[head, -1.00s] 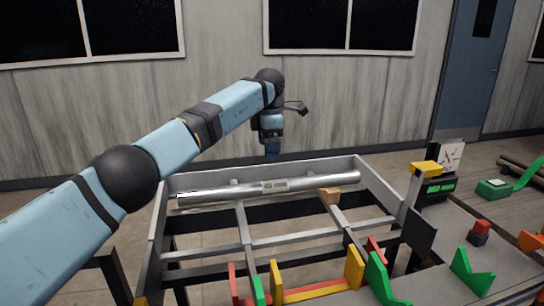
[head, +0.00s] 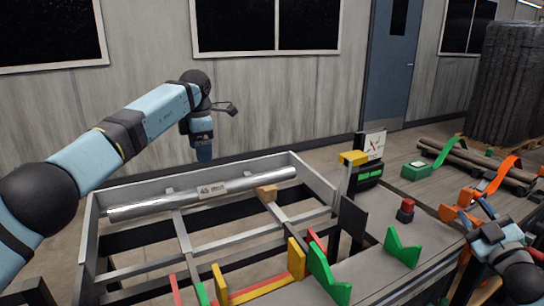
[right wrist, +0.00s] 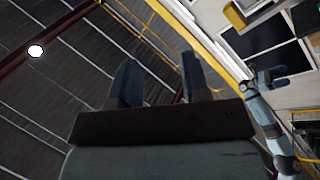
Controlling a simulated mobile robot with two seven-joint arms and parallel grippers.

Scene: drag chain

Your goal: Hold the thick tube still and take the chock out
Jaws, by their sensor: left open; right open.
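The thick tube (head: 150,206) is a shiny silver pipe with a pale label, lying along the back of a grey metal frame. The chock (head: 266,192) is a small tan block on a crossbar, against the tube's near side toward its right end. My left gripper (head: 204,155) points down above the tube, apart from it; its jaw gap is hard to see. My right gripper shows two separated blue fingers in the right wrist view (right wrist: 160,75), with nothing between them. My right arm is at the head view's lower right, far from the tube and chock.
The frame (head: 318,181) has raised walls and open gaps between bars. Green (head: 325,278) and yellow (head: 297,260) brackets stand in front. A red button box (head: 405,210) and dark panel (head: 352,218) are to the right.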

